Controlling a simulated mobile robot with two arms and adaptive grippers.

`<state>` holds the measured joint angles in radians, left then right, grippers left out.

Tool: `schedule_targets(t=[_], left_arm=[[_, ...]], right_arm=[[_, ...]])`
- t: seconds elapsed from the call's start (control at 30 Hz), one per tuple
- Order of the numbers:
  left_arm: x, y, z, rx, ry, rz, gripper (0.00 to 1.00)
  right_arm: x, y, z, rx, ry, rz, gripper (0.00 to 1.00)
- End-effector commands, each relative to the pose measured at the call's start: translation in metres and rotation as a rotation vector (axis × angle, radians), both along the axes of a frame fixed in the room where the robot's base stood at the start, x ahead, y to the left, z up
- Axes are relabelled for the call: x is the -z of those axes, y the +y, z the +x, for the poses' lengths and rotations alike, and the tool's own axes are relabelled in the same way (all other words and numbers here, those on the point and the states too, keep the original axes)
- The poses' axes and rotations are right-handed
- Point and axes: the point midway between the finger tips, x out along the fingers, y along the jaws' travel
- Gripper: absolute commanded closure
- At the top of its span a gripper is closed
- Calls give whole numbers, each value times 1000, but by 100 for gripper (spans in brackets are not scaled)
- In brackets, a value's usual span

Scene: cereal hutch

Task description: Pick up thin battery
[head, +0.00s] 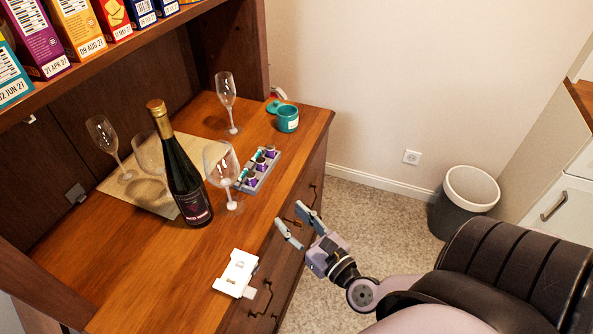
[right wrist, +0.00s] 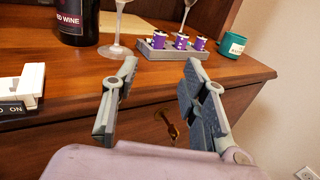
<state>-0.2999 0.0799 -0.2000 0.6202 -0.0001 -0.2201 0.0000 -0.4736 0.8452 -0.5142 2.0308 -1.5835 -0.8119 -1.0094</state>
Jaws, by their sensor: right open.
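A grey battery tray (head: 250,187) stands on the wooden counter beside a wine glass. It holds purple-and-white batteries (head: 261,164) and slimmer teal-looking pieces (head: 243,174), which may be the thin batteries; they are too small to be sure. In the right wrist view the tray (right wrist: 172,54) shows upright purple batteries (right wrist: 181,41) beyond my fingers, and no thin one is clear. My right gripper (head: 292,217) is open and empty. It is off the counter's front edge, apart from the tray; its fingers also show in the wrist view (right wrist: 160,75). My left gripper is not in view.
A white device (head: 237,272) lies near the front edge. A wine bottle (head: 187,180) and several stemmed glasses (head: 222,165) stand left of and behind the tray. A teal mug (head: 287,119) stands at the right end. A bin (head: 464,200) is on the floor.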

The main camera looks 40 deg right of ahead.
Motion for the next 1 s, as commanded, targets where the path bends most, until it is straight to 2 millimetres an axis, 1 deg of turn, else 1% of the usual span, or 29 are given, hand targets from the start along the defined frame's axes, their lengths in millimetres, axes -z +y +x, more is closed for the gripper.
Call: schedule_targets(t=[0.1,0.33,0.4,0.47,0.57,0.6,0.67,0.7,0.73,0.77,0.8,0.87,0.9,0.97,1.0], left_arm=[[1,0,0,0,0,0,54],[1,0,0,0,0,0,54],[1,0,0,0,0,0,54],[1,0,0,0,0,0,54],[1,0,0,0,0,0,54],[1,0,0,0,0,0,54],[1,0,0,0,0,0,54],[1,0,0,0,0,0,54],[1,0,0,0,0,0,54],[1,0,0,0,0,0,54],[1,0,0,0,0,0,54],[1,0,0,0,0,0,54],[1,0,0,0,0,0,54],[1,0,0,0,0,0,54],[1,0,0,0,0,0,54]], right_arm=[[0,0,-7,0,-1,0,60],[0,-1,-9,1,0,2,60],[7,-4,-8,14,16,16,60],[23,-12,-6,40,53,48,60],[73,-36,-6,131,162,165,60],[100,-49,-8,186,218,236,60],[145,-69,-16,285,307,364,60],[177,-80,-25,361,363,462,60],[200,-88,-33,419,403,539,60],[222,-94,-42,479,438,618,60],[252,-100,-56,565,482,729,60],[294,-105,-81,699,535,896,60],[320,-104,-99,791,561,1010,60],[357,-99,-129,937,587,1184,60],[379,-93,-149,1038,595,1301,60]])
